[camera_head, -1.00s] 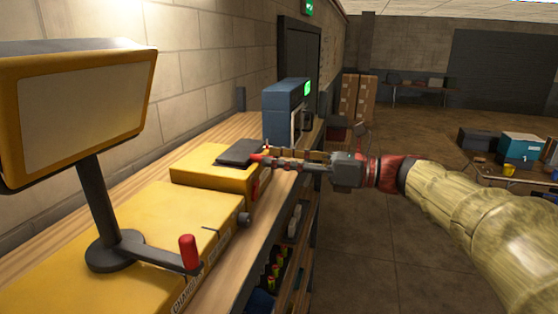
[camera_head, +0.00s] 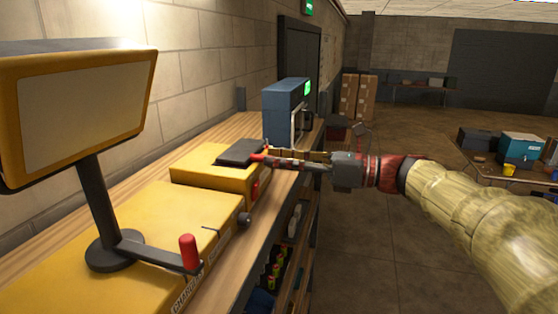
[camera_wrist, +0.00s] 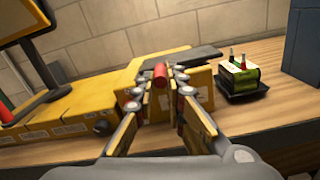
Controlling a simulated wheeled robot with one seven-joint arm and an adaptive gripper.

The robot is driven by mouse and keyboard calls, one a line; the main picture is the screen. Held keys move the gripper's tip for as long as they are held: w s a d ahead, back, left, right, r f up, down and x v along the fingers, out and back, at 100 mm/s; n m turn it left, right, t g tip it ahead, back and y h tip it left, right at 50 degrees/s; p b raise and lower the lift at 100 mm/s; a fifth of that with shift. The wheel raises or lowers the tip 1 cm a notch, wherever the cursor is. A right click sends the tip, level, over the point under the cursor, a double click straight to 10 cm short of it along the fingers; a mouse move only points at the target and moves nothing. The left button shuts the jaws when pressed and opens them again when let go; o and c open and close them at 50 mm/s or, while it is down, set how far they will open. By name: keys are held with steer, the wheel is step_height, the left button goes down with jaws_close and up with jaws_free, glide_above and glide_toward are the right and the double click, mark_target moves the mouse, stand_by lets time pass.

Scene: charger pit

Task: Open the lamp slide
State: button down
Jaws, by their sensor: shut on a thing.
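The lamp slide (camera_head: 241,151) is a dark flat plate on top of the smaller yellow box (camera_head: 215,175), on the bench along the left wall. It also shows in the wrist view as a dark strip (camera_wrist: 190,58) behind the fingers. A red knob (camera_wrist: 160,75) stands at its near end, between my fingertips. My gripper (camera_head: 268,158) reaches in from the right and is shut on this red knob; in the wrist view the fingers (camera_wrist: 160,88) flank it. The fingers partly hide the knob and the box front.
A larger yellow case (camera_head: 150,225) with a lamp head (camera_head: 80,110) on a post and a red-handled crank (camera_head: 188,252) stands nearer. A blue machine (camera_head: 285,110) stands behind. A black tray with a green box (camera_wrist: 240,80) sits right of the gripper.

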steer(key=shift+s+a+p, duration=0.15)
steer(key=shift+s+p, duration=0.15)
steer(key=shift+s, duration=0.15)
steer(key=c, duration=1.8)
jaws_free()
steer(key=shift+d, duration=0.2)
steer(key=shift+d+f, duration=0.1)
steer(key=shift+d, duration=0.15)
steer(key=v, duration=1.1)
steer(key=shift+s+r, duration=0.15)
steer(key=shift+r, duration=0.1)
steer(key=shift+d, duration=0.15)
